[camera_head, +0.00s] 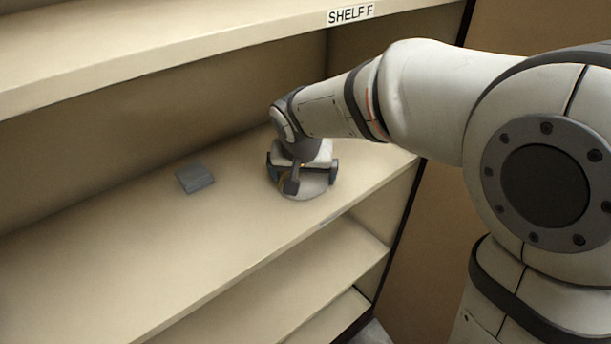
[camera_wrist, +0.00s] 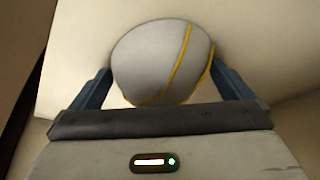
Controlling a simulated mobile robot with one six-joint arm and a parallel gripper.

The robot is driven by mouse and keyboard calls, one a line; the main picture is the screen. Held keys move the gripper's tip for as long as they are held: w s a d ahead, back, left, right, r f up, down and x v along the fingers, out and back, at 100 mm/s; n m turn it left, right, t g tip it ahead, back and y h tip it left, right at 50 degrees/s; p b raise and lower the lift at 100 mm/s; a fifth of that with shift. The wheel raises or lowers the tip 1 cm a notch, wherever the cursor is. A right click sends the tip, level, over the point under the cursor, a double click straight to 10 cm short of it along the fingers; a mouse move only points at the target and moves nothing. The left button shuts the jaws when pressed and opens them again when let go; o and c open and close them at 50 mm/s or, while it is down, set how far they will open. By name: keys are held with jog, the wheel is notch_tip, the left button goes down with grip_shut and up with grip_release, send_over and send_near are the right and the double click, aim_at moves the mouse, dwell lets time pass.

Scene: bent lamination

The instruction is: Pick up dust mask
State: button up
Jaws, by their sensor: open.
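The dust mask (camera_wrist: 150,60) is a rounded grey-white cup with yellow straps, lying on the shelf. In the head view the mask (camera_head: 312,188) shows only in part, below and behind my gripper (camera_head: 302,175). In the wrist view my gripper (camera_wrist: 162,88) is open, with one dark blue finger to the left of the mask and one to the right. The mask lies between and ahead of the fingers.
A small grey box (camera_head: 194,177) lies on the same shelf board (camera_head: 120,270), to the left of the mask. Lower shelves (camera_head: 320,270) sit below the front edge. The board's left part is clear.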

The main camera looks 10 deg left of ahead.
jog(key=shift+c, duration=0.2)
jog(key=c, duration=0.6)
jog(key=shift+o, duration=0.2)
jog(key=shift+r, duration=0.1)
